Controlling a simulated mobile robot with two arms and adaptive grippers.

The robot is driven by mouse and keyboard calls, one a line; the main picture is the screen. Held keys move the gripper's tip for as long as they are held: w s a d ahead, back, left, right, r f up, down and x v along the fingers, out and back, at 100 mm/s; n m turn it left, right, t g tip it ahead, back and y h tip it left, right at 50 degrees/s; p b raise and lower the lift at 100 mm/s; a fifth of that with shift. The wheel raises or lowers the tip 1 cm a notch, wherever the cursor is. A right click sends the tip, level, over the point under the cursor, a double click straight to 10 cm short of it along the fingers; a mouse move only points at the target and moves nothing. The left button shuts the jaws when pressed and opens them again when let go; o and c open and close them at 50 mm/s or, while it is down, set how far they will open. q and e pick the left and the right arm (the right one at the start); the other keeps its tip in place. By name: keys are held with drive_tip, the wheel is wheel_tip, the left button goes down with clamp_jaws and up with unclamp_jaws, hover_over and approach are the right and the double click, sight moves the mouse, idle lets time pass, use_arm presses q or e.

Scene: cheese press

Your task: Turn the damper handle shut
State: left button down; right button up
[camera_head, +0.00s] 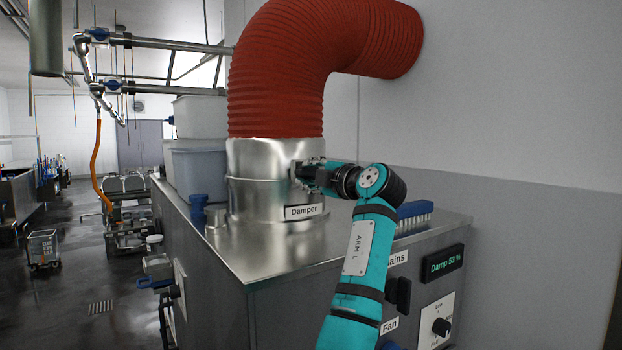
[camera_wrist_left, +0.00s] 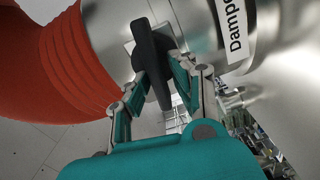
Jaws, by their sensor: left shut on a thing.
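The damper (camera_head: 262,180) is a shiny metal collar under a thick red ribbed duct, with a label reading "Damper". Its dark handle (camera_wrist_left: 152,62) shows in the left wrist view, standing out from the metal collar. My left gripper (camera_head: 303,173) reaches the right side of the collar in the head view. In the left wrist view its fingers (camera_wrist_left: 157,82) lie on both sides of the handle and are shut on it. In the head view the handle is mostly hidden by the gripper. A green display (camera_head: 443,263) reads "Damp 53 %". My right gripper is not in view.
The red duct (camera_head: 290,70) bends into the wall above. The metal cabinet top (camera_head: 270,250) carries a blue brush (camera_head: 414,210), a blue-topped item (camera_head: 198,210) and pale bins (camera_head: 197,170). Open floor lies left.

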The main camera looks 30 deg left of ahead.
use_arm(q)
drive_tip(key=shift+r+n, duration=0.2)
drive_tip(key=shift+n, duration=0.7)
drive_tip(key=c, duration=1.6)
unclamp_jaws()
drive_tip(key=shift+o, duration=1.3)
drive_tip(key=shift+w+a+f, duration=0.1)
drive_tip(key=shift+a+f, duration=0.05)
drive_tip(key=shift+f, duration=0.05)
drive_tip(key=v, duration=1.2)
